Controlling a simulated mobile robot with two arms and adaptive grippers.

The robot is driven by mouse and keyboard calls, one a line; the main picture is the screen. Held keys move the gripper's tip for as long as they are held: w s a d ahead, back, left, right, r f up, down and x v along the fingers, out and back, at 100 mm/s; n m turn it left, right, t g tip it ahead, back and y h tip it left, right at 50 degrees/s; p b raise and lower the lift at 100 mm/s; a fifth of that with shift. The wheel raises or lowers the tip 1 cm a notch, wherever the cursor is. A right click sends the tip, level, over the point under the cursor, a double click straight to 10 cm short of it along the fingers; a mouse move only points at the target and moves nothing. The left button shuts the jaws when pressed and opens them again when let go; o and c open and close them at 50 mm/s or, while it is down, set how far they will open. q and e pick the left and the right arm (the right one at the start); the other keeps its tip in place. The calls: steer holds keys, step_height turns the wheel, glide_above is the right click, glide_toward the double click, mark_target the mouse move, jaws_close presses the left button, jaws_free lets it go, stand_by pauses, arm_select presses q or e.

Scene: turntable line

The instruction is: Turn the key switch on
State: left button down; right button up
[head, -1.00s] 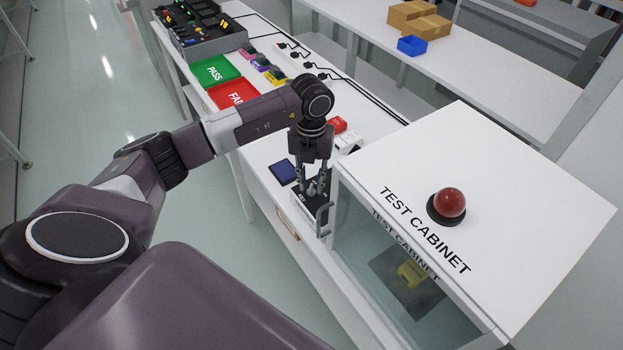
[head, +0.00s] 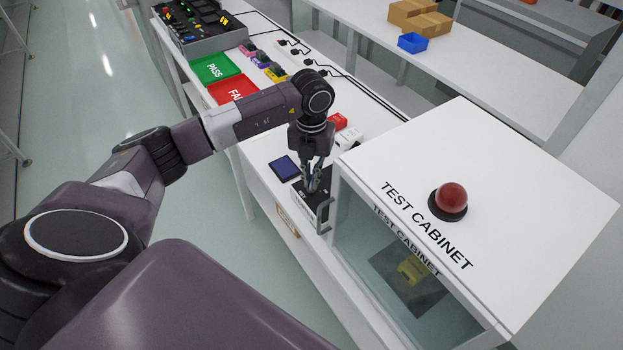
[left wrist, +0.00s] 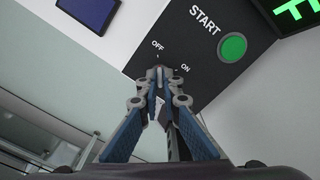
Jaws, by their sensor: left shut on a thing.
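My left gripper (head: 313,187) points down at the dark control panel (head: 325,183) beside the test cabinet. In the left wrist view its fingertips (left wrist: 160,72) are closed together at the OFF and ON marks of the panel (left wrist: 185,45). The key switch lies between and behind the fingertips and is mostly hidden, so I cannot tell which mark it points to. The fingers are shut on it. A green button (left wrist: 232,47) sits under the word START, right of the fingers. My right gripper is not in view.
The test cabinet (head: 480,180) with a red dome (head: 451,198) on top and a door handle (head: 324,215) stands close to the right. A dark blue screen (head: 284,168) lies left of the panel. Green PASS (head: 214,69) and red FAIL (head: 233,91) trays lie farther back.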

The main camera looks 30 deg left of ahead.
arm_select(q)
steer(key=m+b, duration=0.3)
steer(key=m, duration=0.1)
steer(key=shift+f, duration=0.15)
steer(key=m+b, duration=0.4)
steer(key=m, duration=0.1)
steer(key=m+b, duration=0.2)
steer(key=m, duration=0.2)
steer(key=shift+m+b, duration=0.3)
steer(key=shift+m, duration=0.1)
steer(key=shift+r+m+b, duration=0.25)
steer(key=shift+m+b, duration=0.4)
steer(key=shift+m, duration=0.75)
steer(key=shift+w, duration=0.1)
steer(key=c, duration=2.1)
jaws_free()
